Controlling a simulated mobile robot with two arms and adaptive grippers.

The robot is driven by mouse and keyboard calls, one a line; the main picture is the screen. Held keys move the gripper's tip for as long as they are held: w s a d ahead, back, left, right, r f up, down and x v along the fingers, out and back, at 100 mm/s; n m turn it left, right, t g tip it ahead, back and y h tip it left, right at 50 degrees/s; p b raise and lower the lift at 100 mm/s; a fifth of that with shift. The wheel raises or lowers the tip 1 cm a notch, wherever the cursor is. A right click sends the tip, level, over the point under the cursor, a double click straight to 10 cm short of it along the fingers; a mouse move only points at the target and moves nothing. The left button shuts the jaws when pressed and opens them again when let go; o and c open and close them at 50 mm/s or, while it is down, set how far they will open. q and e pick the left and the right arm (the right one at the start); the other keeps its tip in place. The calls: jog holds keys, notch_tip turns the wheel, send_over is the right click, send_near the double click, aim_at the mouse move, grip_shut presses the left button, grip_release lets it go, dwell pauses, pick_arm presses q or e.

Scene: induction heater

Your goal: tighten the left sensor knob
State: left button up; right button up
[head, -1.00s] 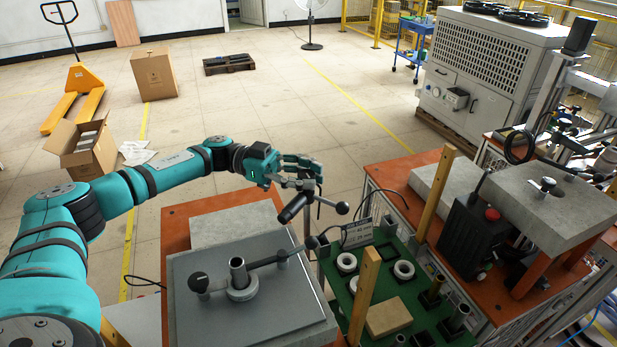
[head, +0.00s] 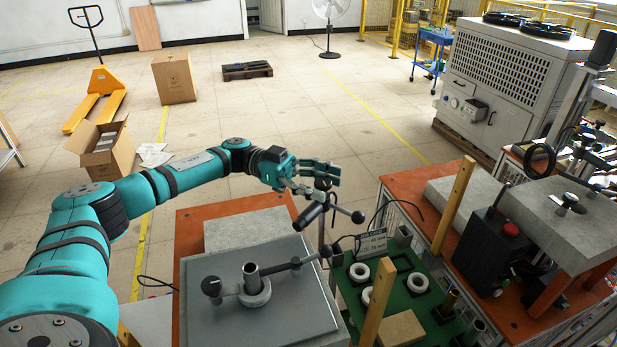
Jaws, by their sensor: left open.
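A sensor stand beside the heater plate carries a dark cylindrical sensor (head: 308,216) and a thin rod with a dark ball knob (head: 357,216) at its right end. My left gripper (head: 326,176) is open at the top of this stand, just above the sensor and up and left of the ball knob. Its fingers point right and partly hide the clamp there. I cannot tell whether they touch it or whether a knob sits between them. My right gripper is out of view.
The grey heater plate (head: 210,326) carries an upright metal tube (head: 251,280) and a bar with a black knob (head: 211,286). A green tray (head: 354,300) with white rings stands right of it, near wooden posts (head: 455,206). A black box with a red button (head: 511,230) stands further right.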

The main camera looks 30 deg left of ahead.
pick_arm(q)
jog(key=a, duration=1.2)
jog(key=shift+s, duration=0.25)
